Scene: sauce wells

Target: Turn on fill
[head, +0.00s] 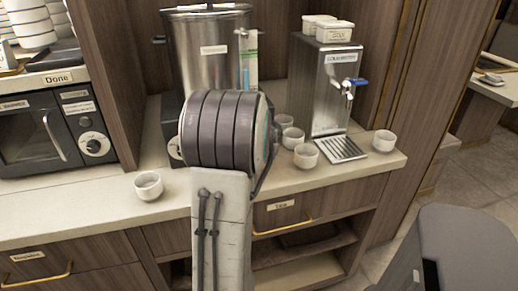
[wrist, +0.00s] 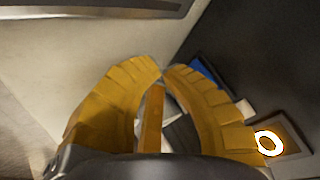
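No control labelled "fill" can be read in either view. In the wrist view, a button with a glowing white ring (wrist: 268,143) sits on a brown panel at the lower right, beside the right finger of my gripper (wrist: 162,72). My gripper's yellow fingers curve in and their tips meet or nearly meet, with nothing seen held between them. A blue patch (wrist: 206,69) shows behind the right finger. In the head view my gripper is hidden behind my arm, as is most of a dark unit (head: 172,130) in front of the large steel pot (head: 200,65).
A steel dispenser (head: 326,90) with a blue-handled tap (head: 357,81) and a drip tray (head: 341,149) stands right of my arm. White cups (head: 306,156) stand around it, and another cup (head: 148,186) is at the left. A microwave (head: 40,130) is far left. The front counter strip is mostly clear.

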